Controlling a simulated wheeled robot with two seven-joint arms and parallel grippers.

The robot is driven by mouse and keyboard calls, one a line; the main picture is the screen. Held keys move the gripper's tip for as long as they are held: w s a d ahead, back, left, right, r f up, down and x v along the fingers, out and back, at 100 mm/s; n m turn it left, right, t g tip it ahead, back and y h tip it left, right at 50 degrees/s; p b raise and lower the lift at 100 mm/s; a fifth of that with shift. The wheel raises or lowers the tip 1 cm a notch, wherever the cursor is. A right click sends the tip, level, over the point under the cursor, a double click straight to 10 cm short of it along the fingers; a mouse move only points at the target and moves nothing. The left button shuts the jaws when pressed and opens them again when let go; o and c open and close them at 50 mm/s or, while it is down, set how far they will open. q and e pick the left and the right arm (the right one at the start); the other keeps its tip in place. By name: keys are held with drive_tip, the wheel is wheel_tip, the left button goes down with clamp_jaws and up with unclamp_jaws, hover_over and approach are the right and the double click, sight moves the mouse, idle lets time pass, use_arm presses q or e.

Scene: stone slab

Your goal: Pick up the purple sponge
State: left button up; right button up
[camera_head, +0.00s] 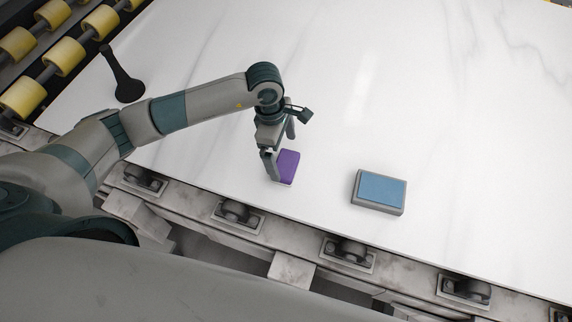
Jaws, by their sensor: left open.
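The purple sponge (288,167) lies on the white marbled slab near its front edge, in the middle of the head view. My left gripper (281,160) is directly at the sponge, pointing down, with its jaws open. One finger shows in front of the left side of the sponge and hides part of it. The other finger is above and behind the sponge. I cannot tell whether either finger touches it. My right gripper is not in view.
A blue-topped grey block (380,191) lies on the slab (420,110) to the right. Metal roller supports (347,252) line the front edge.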

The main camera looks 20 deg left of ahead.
sight(286, 163)
use_arm(q)
drive_tip(key=shift+s+d+f+p, duration=0.15)
drive_tip(key=shift+f+p, duration=0.25)
drive_tip(key=shift+p, duration=0.15)
drive_tip(key=shift+s+d+f+p, duration=0.1)
drive_tip(key=shift+d+f+p, duration=0.05)
drive_tip(key=shift+f+p, duration=0.3)
drive_tip(key=shift+d+f+p, duration=0.2)
drive_tip(key=shift+f+p, duration=0.4)
drive_tip(key=shift+f, duration=0.35)
drive_tip(key=shift+d+f, duration=0.1)
drive_tip(key=shift+f, duration=0.65)
drive_tip(key=shift+c, duration=0.6)
drive_tip(key=c, duration=1)
